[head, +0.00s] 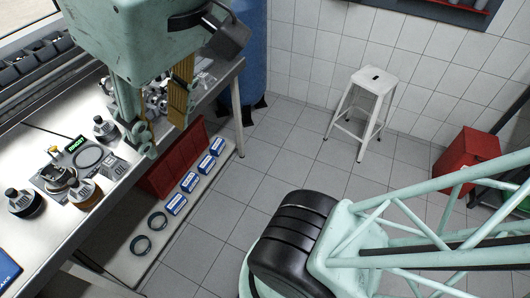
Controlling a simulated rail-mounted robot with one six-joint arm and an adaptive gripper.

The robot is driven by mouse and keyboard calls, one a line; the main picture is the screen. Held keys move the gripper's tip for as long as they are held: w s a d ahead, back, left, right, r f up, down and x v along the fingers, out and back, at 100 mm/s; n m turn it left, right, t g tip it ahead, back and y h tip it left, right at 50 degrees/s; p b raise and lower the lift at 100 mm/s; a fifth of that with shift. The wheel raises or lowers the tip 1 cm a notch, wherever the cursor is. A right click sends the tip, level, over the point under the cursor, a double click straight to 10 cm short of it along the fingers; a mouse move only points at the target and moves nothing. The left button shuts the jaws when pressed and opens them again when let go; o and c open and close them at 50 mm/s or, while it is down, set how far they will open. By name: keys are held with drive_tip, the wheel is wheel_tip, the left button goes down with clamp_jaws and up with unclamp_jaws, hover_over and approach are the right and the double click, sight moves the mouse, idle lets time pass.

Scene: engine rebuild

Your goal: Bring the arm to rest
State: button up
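My gripper (162,136) hangs at the upper left, pointing down, in front of the metal workbench (104,215) in the picture. Its body is pale green. One green finger and one with yellow-brown facing show with a clear gap between them. It looks open, and I see nothing held in the gap. A dark box-shaped part is at its right side. My pale green lattice arm link (400,225) with a black rounded joint cover fills the lower right. The links joining it to the gripper are outside the view.
Small parts and a device with a green display (75,144) lie on the bench. Below are a red bin (172,165) and a shelf with blue-and-white boxes (190,182) and rings. A white stool (370,82), blue drum (250,50) and red box (466,158) stand beyond open tiled floor.

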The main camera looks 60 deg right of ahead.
wheel_tip(320, 180, down, 9)
drive_tip(key=b, duration=0.7)
drive_tip(key=shift+s+b, duration=0.25)
drive_tip(key=shift+b, duration=0.05)
drive_tip(key=c, duration=0.3)
drive_tip(key=shift+d, duration=0.25)
